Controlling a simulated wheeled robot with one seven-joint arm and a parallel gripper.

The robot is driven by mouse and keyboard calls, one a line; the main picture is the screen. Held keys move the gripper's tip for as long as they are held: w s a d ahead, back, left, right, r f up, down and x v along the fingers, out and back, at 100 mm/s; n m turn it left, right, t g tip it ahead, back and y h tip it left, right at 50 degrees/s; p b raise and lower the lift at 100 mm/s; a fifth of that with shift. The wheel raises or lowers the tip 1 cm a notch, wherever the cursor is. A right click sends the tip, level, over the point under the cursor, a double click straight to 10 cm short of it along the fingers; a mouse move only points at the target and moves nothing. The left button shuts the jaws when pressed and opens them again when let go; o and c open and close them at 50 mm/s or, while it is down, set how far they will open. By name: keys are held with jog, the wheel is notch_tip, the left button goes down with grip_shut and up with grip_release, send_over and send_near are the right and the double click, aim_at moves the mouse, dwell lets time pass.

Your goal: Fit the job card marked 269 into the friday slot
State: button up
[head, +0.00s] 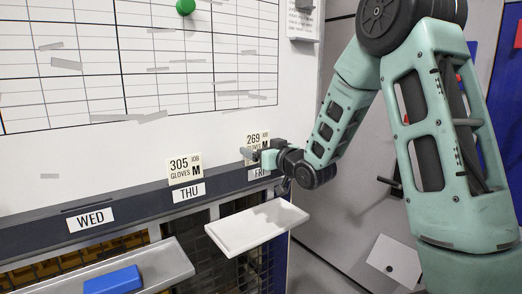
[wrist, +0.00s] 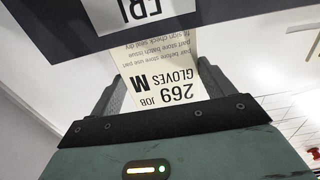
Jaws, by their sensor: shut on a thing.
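The job card marked 269 (head: 257,139) is cream with "GLOVES" and "M" on it, upright just above the FRI label (head: 257,173) at the rail's right end. My gripper (head: 263,157) is shut on this card from the right. In the wrist view the card (wrist: 165,75) shows upside down between the two fingers of my gripper (wrist: 160,88). Its lower end meets the edge of the dark rail (wrist: 215,35) by the FRI label (wrist: 128,10). I cannot tell how deep the card sits in the friday slot, which is hidden.
A card marked 305 (head: 184,167) stands above the THU label (head: 188,191). Above the WED label (head: 91,218) no card shows. A white tray (head: 257,228) juts out below the rail, and a grey shelf (head: 165,264) holds a blue block (head: 113,281). The gridded whiteboard (head: 100,150) rises behind.

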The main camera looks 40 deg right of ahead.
jog(key=shift+f+b, duration=1.3)
jog(key=shift+f, duration=0.15)
jog(key=o, duration=0.9)
